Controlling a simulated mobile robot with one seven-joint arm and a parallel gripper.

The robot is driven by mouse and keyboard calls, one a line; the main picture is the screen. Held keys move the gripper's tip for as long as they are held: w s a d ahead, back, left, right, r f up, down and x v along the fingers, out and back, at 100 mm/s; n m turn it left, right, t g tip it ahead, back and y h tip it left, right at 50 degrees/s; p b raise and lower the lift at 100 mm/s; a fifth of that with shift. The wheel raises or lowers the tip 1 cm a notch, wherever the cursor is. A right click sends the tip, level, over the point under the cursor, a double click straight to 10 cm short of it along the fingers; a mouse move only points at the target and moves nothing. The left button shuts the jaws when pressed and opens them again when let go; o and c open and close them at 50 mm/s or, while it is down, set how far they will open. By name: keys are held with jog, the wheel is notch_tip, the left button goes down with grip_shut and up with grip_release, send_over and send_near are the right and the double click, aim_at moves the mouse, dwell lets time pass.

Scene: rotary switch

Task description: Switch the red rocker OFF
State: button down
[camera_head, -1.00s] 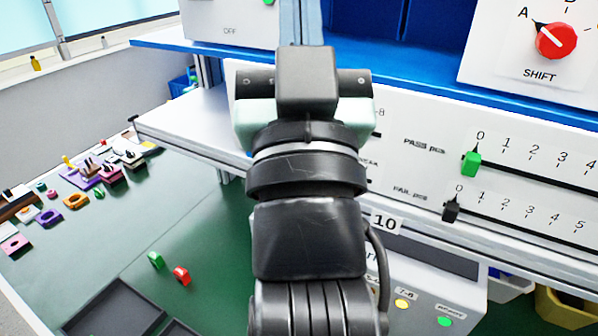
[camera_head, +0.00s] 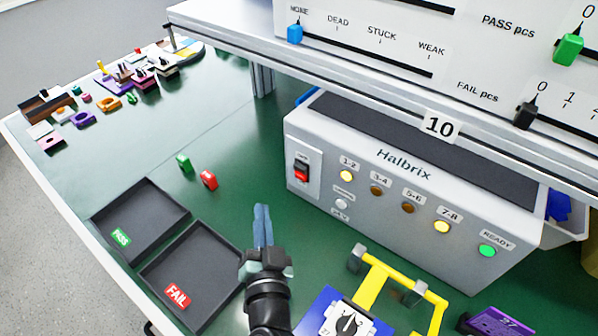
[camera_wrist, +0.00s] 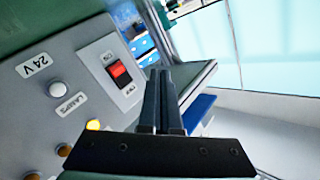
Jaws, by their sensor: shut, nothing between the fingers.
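The red rocker (camera_head: 301,171) sits in a pale plate at the left end of the grey Halbrix box (camera_head: 400,213) front. In the wrist view the red rocker (camera_wrist: 120,73) shows in its plate with small labels at both ends, left of my fingers. My gripper (camera_head: 261,210) is shut and empty, low over the green table, in front and to the left of the box, apart from the rocker. Its closed fingers (camera_wrist: 158,80) stand upright in the wrist view. Lamps 1-2 (camera_head: 347,176), 7-8 (camera_head: 442,227) and READY (camera_head: 487,251) look lit.
The PASS tray (camera_head: 150,205) and FAIL tray (camera_head: 165,270) lie left of my gripper. A yellow frame (camera_head: 375,280) and a blue fixture (camera_head: 325,305) stand to its right. A shelf (camera_head: 330,70) overhangs the box.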

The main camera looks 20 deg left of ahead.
aim_at(300, 173)
jog(key=shift+f, duration=0.1)
dwell(0.3)
jog(key=w+d+r+b, duration=0.1)
jog(key=w+d, duration=0.2)
jog(key=w, duration=0.5)
jog(key=shift+w+r+b, duration=0.1)
jog(key=shift+w+b, duration=0.05)
jog(key=shift+b, duration=0.2)
dwell(1.8)
jog(key=shift+w+d, duration=0.15)
jog(key=shift+w, duration=0.15)
jog(key=shift+w+d+r+b, duration=0.1)
jog(key=shift+w+b, duration=0.2)
jog(key=shift+b, duration=0.05)
dwell(0.6)
jog(key=shift+s, duration=0.1)
jog(key=shift+s+a, duration=0.25)
jog(key=shift+s, duration=0.4)
